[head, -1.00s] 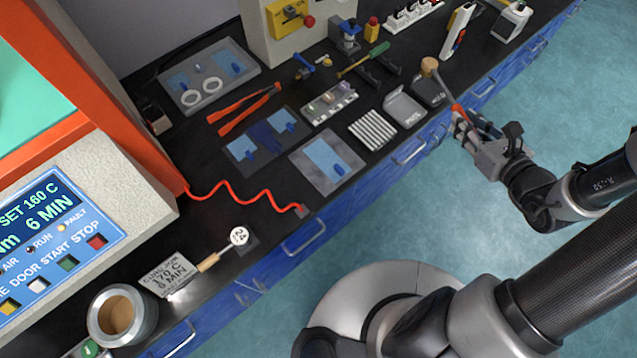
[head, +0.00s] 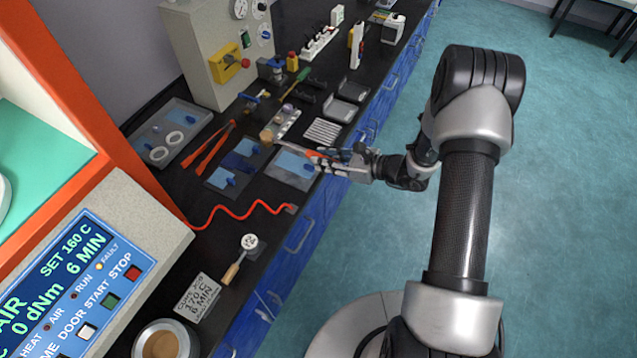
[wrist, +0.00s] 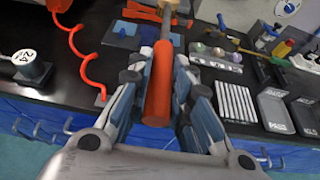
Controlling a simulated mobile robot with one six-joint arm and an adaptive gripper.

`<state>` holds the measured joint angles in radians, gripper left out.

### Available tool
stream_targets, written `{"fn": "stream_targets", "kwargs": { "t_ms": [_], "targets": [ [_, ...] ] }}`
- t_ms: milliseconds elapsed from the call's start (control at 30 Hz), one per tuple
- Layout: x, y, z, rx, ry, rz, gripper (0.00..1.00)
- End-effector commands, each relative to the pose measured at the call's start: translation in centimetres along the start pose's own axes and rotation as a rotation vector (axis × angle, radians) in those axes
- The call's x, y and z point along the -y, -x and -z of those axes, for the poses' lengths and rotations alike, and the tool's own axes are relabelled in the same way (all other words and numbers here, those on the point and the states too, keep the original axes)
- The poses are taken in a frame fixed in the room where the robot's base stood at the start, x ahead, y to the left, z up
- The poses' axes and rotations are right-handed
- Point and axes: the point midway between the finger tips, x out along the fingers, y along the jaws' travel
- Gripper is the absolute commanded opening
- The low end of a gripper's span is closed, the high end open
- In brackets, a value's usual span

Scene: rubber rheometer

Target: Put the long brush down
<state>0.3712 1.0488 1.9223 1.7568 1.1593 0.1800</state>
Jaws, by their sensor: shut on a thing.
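The long brush has an orange-red handle (head: 314,153) and a tan round end (head: 267,137). My gripper (head: 328,160) is shut on the handle and holds the brush across the bench's front edge, its tan end pointing left over the blue-sheet plates. In the wrist view the orange handle (wrist: 158,90) lies between both fingers of my gripper (wrist: 157,100) and points away from me. The far end of the brush is partly cut off at the top there. Whether the brush touches anything below is not clear.
Grey plates with blue sheets (head: 291,180) lie below the brush. Orange tongs (head: 208,150) and a ring tray (head: 150,140) are left. A red coiled cord (head: 235,215) crosses bare black bench.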

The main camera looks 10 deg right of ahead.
Motion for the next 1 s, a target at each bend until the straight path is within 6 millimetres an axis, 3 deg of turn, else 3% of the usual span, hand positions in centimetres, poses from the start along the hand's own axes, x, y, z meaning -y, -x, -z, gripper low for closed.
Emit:
{"fn": "stream_targets", "kwargs": {
  "t_ms": [100, 333, 567, 833, 1000],
  "targets": [
    [-0.1, -1.3, 3.5, 0.001, -0.003, 0.0, 0.0],
    [0.0, -3.2, 8.1, 0.002, -0.001, 0.001, 0.0],
    [0.0, -3.8, 9.6, 0.002, 0.0, 0.002, 0.0],
    [0.0, -5.1, 13.1, 0.002, 0.0, 0.002, 0.0],
    [0.1, -5.2, 13.2, 0.002, 0.002, 0.003, 0.0]
  ]
}}
